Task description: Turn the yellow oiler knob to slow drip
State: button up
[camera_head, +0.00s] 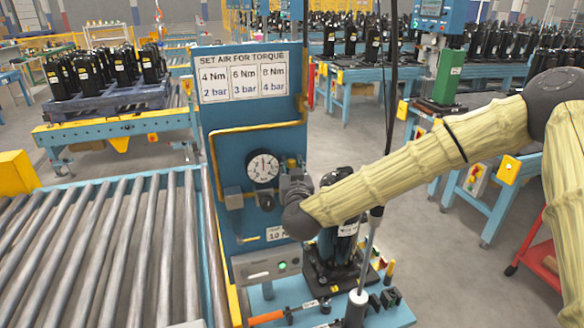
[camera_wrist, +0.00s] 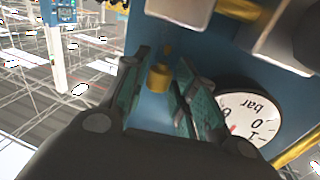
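The yellow oiler knob (camera_wrist: 159,78) is a small brass-yellow cylinder on the blue panel. In the wrist view it lies between the fingers of my gripper (camera_wrist: 161,66). The fingers are open, one on each side of the knob; a narrow gap seems to show, but I cannot tell how far the tips reach past it. In the head view the knob (camera_head: 291,163) shows just above my gripper (camera_head: 295,182), which is at the panel right of the pressure gauge. My wrist hides part of this area. No drip is visible.
The round pressure gauge (camera_head: 263,168) is close to my gripper; it also shows in the wrist view (camera_wrist: 248,112). A yellow pipe (camera_head: 212,150) runs along the panel (camera_head: 240,140). A black compressor (camera_head: 338,245) stands below my forearm. A roller conveyor (camera_head: 105,250) is at left.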

jog(key=shift+s+r, duration=0.1)
jog(key=s+d, duration=0.1)
jog(key=s, duration=1)
jog(key=shift+s+d, duration=0.2)
jog(key=shift+s, duration=0.15)
